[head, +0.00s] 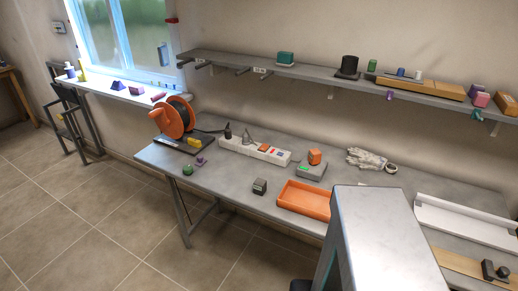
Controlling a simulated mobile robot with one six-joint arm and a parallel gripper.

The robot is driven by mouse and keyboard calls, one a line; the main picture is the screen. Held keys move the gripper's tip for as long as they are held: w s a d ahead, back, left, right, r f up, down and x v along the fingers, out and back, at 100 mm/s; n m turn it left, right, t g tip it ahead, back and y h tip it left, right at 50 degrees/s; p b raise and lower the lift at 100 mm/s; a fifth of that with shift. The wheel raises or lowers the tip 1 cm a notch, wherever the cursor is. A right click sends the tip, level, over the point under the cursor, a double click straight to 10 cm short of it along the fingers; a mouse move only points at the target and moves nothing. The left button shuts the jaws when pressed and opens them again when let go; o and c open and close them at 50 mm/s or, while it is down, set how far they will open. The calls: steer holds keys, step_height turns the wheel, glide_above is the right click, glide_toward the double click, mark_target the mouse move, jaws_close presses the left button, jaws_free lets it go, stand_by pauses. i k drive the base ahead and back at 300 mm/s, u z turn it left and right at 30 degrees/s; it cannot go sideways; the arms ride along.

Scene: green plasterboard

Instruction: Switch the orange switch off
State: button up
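A white strip (240,147) lies along the table, with a dark plug-like piece standing near its left end. A small flat orange piece (264,148) sits on the strip toward its right end, with small blue and red marks beside it. To its right, a grey box (311,170) carries a larger orange block (314,156) on top and a small green patch on its front. Which orange piece is the switch, and its position, I cannot tell at this size. My gripper is not in view.
The grey table (235,183) also holds an orange cable reel (175,117), an orange tray (304,199), a small dark box (259,186) and pale gloves (366,159). A shelf (225,60) with several objects runs above. Tiled floor (85,215) is open at the left.

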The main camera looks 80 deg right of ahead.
mark_target(264, 147)
steer(key=z, duration=0.1)
steer(key=k, duration=1.45)
steer(key=z, duration=0.3)
steer(key=i, duration=0.5)
steer(key=u, duration=0.05)
